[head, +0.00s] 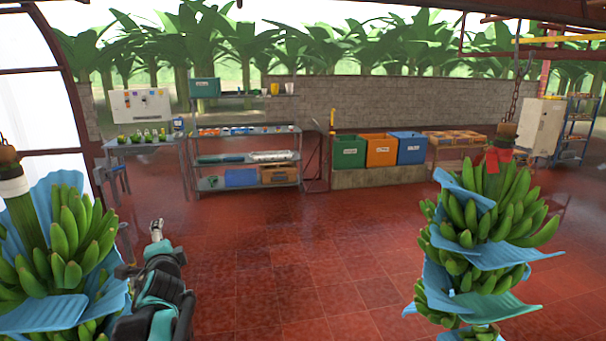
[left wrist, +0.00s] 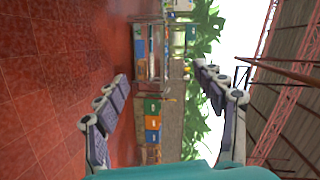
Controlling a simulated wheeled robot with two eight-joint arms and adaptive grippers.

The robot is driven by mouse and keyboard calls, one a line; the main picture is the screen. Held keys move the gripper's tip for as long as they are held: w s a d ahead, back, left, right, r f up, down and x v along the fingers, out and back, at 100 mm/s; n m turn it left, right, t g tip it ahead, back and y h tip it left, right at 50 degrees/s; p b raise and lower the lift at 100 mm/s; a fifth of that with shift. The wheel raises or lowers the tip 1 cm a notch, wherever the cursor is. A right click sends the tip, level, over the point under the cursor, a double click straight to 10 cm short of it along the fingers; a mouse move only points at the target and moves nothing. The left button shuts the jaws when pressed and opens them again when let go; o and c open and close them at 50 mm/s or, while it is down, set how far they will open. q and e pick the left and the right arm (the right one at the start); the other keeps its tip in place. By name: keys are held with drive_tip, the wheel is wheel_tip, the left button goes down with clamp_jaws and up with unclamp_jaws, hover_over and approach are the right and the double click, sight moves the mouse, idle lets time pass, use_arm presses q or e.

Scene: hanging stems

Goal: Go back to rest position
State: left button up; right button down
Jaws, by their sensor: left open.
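My left gripper (head: 155,230) is raised at the lower left of the head view, pointing away from me, just right of the left banana bunch (head: 65,245). In the left wrist view its two fingers (left wrist: 163,88) stand wide apart with nothing between them. The left bunch hangs on a thick green stem, with blue sheets between its hands of green bananas. A right banana bunch (head: 485,215) hangs from a chain, also with blue sheets and a red tag near its top. My right gripper does not show in either view.
A metal shelf rack (head: 246,158) and a small table (head: 150,144) stand at the back left. Green, orange (head: 381,151) and blue bins stand by the brick wall (head: 400,103). A white cabinet (head: 541,128) stands at the right. The red tiled floor (head: 310,250) between the bunches is clear.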

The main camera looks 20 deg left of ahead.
use_arm(q)
drive_tip(key=s+d+f+n+g+h+b, duration=0.1)
drive_tip(key=s+d+f+n+h+b, duration=0.1)
drive_tip(key=d+f, duration=0.8)
drive_tip(key=s+d+f+n+g+h+b, duration=0.2)
drive_tip(key=s+d+f+h, duration=0.3)
drive_tip(key=d+f, duration=0.5)
drive_tip(key=s+d+f+n+g+h+b, duration=0.1)
drive_tip(key=s+d+f+n+h+b, duration=0.2)
drive_tip(key=s+d+f, duration=0.3)
drive_tip(key=d+f+h, duration=0.1)
drive_tip(key=d+f, duration=0.4)
drive_tip(key=d, duration=0.7)
drive_tip(key=shift+s+b, duration=0.3)
drive_tip(key=shift+s, duration=0.05)
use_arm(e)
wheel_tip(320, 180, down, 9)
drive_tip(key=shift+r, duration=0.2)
